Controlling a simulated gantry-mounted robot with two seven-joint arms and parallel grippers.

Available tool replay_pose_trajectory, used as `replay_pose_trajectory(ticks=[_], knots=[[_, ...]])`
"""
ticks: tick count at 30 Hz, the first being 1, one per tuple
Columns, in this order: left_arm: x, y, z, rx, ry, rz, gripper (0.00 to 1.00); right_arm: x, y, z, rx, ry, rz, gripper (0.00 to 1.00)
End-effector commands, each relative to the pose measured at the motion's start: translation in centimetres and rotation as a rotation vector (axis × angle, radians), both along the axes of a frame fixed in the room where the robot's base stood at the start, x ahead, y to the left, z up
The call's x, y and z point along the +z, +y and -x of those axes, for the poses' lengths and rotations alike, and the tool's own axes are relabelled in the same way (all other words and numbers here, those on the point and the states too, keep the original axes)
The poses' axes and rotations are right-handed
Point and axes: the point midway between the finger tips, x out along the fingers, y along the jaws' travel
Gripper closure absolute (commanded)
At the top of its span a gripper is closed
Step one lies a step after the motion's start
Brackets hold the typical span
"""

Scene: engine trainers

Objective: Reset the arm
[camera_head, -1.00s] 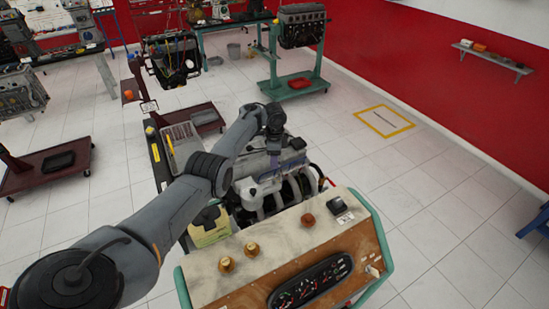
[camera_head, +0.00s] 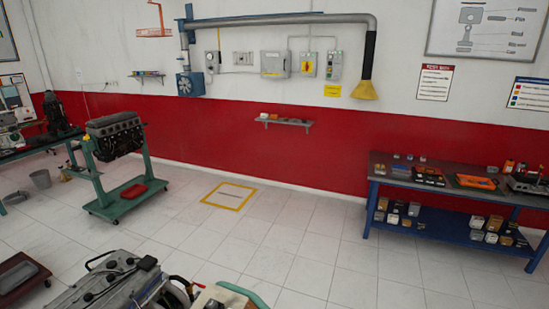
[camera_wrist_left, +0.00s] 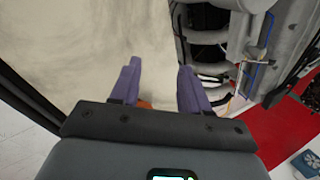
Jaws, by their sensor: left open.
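My left gripper (camera_wrist_left: 158,72) shows in the left wrist view, its two purple fingers apart with a gap between them. Below them is a pale worn surface (camera_wrist_left: 90,45), which looks like the top of the engine trainer's console. A small orange part (camera_wrist_left: 145,104) shows between the fingers near their base; whether they touch it I cannot tell. The engine (camera_wrist_left: 215,45) is beside the fingers at the upper right. In the head view the engine (camera_head: 125,280) and a console corner (camera_head: 222,294) show at the bottom edge. Neither arm shows there.
In the head view a green engine stand (camera_head: 118,195) is at the left and a blue workbench (camera_head: 440,186) at the right. A small wall shelf (camera_head: 284,121) hangs between them. The tiled floor around the yellow floor square (camera_head: 229,195) is open.

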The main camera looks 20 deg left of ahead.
Motion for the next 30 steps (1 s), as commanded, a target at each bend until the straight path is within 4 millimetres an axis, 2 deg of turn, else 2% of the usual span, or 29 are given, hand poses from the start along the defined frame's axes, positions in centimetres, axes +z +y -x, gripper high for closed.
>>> replay_pose_trajectory(ticks=[1, 6, 9, 12, 15, 19, 30], knots=[[-0.4, -3.3, 2.1, -0.003, -0.024, 0.020, 0.54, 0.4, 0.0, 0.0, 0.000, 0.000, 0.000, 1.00], [0.6, -12.8, 8.9, 0.040, -0.121, 0.134, 0.54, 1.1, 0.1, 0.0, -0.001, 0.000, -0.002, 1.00], [2.5, -17.1, 12.8, 0.088, -0.169, 0.219, 0.54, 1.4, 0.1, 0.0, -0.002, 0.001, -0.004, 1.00], [4.8, -20.2, 16.1, 0.141, -0.204, 0.300, 0.54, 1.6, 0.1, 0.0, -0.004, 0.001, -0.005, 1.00], [6.8, -22.2, 18.5, 0.192, -0.229, 0.367, 0.54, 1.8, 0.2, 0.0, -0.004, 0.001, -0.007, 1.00], [8.7, -23.6, 20.4, 0.237, -0.248, 0.421, 0.54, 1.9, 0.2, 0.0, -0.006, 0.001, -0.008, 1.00], [9.1, -23.8, 20.7, 0.246, -0.253, 0.431, 0.54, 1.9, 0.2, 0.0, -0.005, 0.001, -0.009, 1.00]])
